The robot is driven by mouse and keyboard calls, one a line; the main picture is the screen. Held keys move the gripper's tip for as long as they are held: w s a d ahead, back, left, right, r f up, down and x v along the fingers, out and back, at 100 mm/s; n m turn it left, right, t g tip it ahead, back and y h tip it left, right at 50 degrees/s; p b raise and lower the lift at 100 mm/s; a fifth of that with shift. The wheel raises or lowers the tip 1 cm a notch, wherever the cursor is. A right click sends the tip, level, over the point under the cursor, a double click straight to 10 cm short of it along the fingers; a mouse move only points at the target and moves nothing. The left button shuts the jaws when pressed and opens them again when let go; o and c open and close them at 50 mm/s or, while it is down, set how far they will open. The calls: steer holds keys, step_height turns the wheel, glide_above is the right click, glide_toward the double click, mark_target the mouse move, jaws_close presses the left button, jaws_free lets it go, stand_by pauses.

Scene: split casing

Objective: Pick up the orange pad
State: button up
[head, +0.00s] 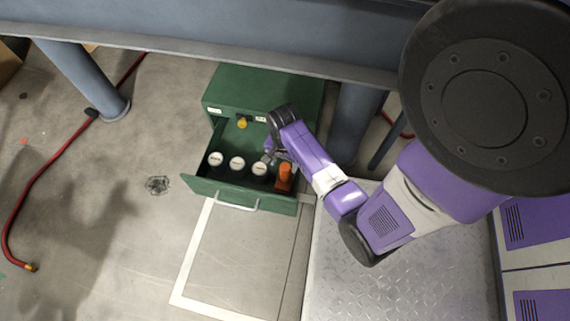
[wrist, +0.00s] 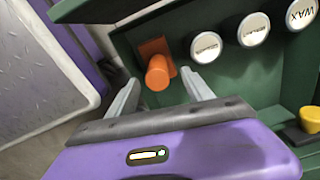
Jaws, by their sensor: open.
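The orange pad (head: 284,177) stands in the right end of an open green drawer (head: 236,205). In the wrist view the orange pad (wrist: 157,70) shows a round knob facing the camera and a flat part behind it. My gripper (head: 270,156) is over the drawer, just to the left of and behind the pad in the head view. In the wrist view my gripper (wrist: 160,92) is open, with one finger on each side of the pad's knob in the picture. I cannot tell how far the fingertips are from it.
Three white-lidded jars (head: 237,163) stand in the drawer beside the pad; one lid (wrist: 206,47) is close to my right finger. A red hose (head: 60,170) lies left.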

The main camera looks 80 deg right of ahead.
mark_target(285, 174)
steer(key=f+b, duration=0.4)
steer(key=f, duration=0.1)
steer(key=shift+s+f, duration=0.2)
steer(key=shift+f, duration=0.1)
steer(key=shift+a, duration=0.1)
steer(key=shift+c, duration=0.4)
jaws_close()
stand_by(0.8)
